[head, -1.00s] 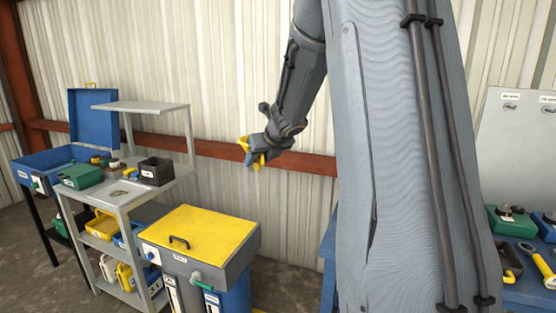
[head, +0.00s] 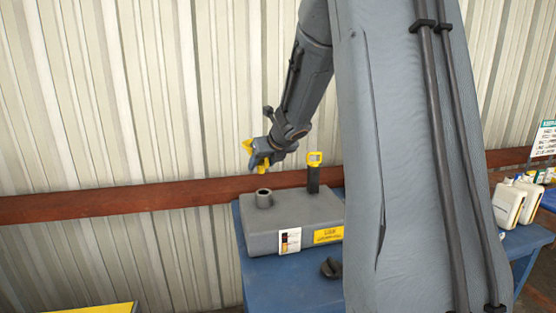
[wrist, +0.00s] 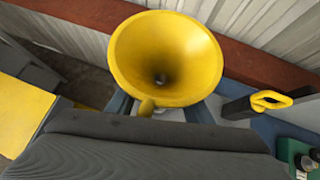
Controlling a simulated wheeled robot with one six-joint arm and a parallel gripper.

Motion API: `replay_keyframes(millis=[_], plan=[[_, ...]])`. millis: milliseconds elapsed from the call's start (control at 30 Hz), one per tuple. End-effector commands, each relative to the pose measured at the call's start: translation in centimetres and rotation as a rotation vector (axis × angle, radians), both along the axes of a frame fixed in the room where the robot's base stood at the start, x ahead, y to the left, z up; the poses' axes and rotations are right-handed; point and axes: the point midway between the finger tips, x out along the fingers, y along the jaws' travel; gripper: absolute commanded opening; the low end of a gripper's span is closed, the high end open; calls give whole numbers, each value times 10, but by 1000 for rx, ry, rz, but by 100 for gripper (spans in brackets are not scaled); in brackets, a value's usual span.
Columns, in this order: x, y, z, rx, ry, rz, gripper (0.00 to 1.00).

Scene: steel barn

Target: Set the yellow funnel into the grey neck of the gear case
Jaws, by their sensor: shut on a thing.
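My gripper (head: 262,155) is shut on the yellow funnel (head: 248,146), which shows on both sides of the fingers in the head view. In the wrist view the funnel (wrist: 190,55) has its wide mouth facing the camera, with a dark hole at its centre. The grey gear case (head: 290,236) stands on a blue table. Its short round grey neck (head: 263,200) is open on top, at the case's left. In the head view the funnel hangs above the neck, with a gap between them. The wrist view does not show the neck; the funnel covers much of that area.
A black post with a yellow loop handle (head: 314,159) rises from the case, right of the neck. A dark cap-like part (head: 331,268) lies on the blue table (head: 262,272) in front. A red-brown rail (head: 120,202) runs along the wall behind. White jugs (head: 512,204) stand at the right.

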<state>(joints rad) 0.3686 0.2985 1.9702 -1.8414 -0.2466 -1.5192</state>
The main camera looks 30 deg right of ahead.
Motion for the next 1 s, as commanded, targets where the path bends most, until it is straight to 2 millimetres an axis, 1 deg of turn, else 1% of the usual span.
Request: replay_keyframes(millis=[167, 300, 833, 1000], plan=[[-2, -8, -5, 0, -1, -11, 23], [-3, -12, -12, 0, 0, -18, 23], [-2, -10, -50, 0, -1, -15, 23], [-4, -9, -46, 1, -1, -14, 23]])
